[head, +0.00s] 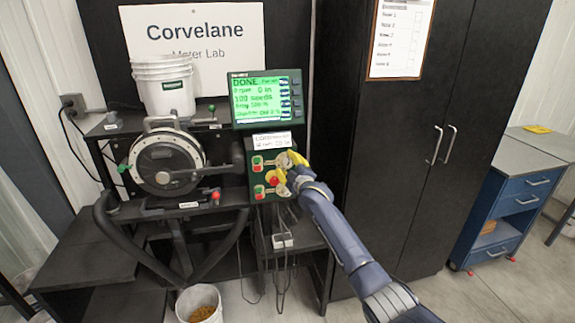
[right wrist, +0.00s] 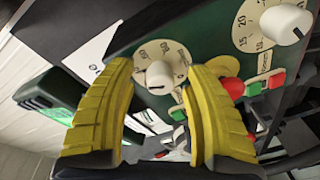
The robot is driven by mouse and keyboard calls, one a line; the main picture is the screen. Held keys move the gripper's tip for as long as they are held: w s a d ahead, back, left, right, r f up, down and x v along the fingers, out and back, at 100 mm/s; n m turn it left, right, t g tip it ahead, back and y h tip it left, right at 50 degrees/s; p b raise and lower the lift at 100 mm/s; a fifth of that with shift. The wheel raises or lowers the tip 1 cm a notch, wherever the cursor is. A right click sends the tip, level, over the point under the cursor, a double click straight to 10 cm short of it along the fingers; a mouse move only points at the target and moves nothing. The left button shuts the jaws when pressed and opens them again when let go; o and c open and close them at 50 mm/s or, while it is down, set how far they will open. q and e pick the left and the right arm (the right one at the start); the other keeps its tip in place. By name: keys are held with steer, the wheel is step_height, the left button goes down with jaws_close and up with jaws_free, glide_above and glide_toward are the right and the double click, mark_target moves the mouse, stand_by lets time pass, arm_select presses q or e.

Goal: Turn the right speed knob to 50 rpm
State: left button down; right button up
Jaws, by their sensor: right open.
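A white round knob (right wrist: 160,76) on a cream dial (right wrist: 152,55) with numbers, 60 among them, stands on a green control panel (head: 255,183). The cream dial also shows at the panel's upper right in the head view. My right gripper (head: 288,167) is at the panel. In the right wrist view its yellow fingers (right wrist: 158,88) are open, one on each side of this knob, with gaps between. The knob's dark pointer line faces down in that view; the exact reading is unclear. A second white knob (right wrist: 287,23), its dial marked 15 and 20, is at upper right. My left gripper is not in view.
A green display (head: 266,98) above the panel reads DONE and 0 rpm. Red and green buttons (right wrist: 277,80) sit close beside the knob. A round metering drum (head: 165,163) stands left, a black cabinet (head: 410,150) right.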

steer(key=shift+w, duration=0.1)
steer(key=shift+c, duration=0.3)
jaws_close()
